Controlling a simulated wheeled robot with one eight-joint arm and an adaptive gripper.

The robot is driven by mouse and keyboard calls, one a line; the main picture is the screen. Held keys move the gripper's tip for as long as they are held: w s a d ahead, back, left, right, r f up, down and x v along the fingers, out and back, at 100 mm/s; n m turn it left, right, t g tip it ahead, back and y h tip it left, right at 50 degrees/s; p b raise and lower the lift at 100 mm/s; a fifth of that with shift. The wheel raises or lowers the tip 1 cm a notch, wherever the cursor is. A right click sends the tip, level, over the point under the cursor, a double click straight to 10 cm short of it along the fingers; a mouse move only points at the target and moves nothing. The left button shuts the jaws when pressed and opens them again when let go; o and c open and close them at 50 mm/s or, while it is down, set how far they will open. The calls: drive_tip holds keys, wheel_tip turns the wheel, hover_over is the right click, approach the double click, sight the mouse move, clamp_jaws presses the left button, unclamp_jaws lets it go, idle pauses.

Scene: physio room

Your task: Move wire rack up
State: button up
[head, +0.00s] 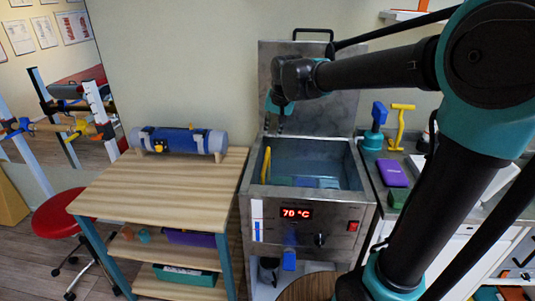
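A metal heating tank (307,236) stands open in the middle, its lid (340,118) raised against the wall. Water fills the tank, with blue packs (310,182) low inside. A yellow curved handle (266,165) stands up at the tank's left inner side. It may belong to the wire rack, but I cannot make out the rack's wires. My gripper (280,122) points down above the back left of the tank, in front of the lid, apart from the yellow handle. Its fingers are small and dark, and whether they are open is unclear.
A wooden table (130,191) left of the tank holds a blue roll (180,140); its top front is bare. A counter at right holds a yellow tool (399,125) and a purple box (392,172). The tank display (296,213) reads 70 °C. A red stool (58,214) stands far left.

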sight(267, 157)
drive_tip(key=x, duration=1.6)
drive_tip(key=shift+d, duration=0.1)
drive_tip(key=shift+c, duration=0.2)
clamp_jaws()
